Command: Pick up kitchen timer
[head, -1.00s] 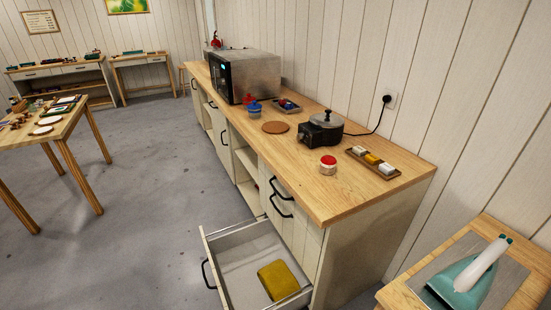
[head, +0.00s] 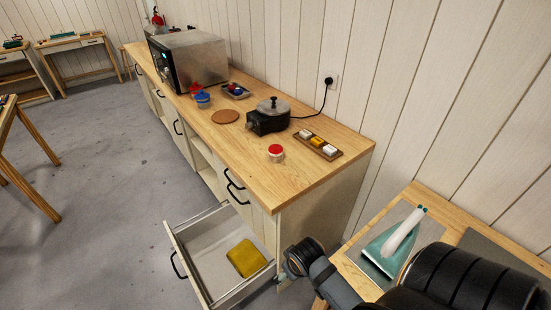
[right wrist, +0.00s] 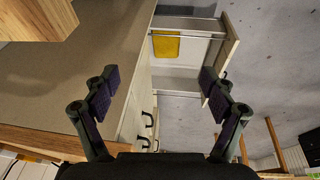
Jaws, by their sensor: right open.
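The kitchen timer appears to be the small round white thing with a red top (head: 276,153). My right gripper (right wrist: 160,92) is open and empty in the right wrist view, fingers wide apart, above the open drawer's level. In the head view my right arm reaches in from the lower right, its wrist low beside the cabinet's end, below the counter top and apart from the timer. The timer does not show in the right wrist view. My left gripper is out of view.
A drawer (head: 180,236) stands open with a yellow cloth-like item (head: 246,259) in it.

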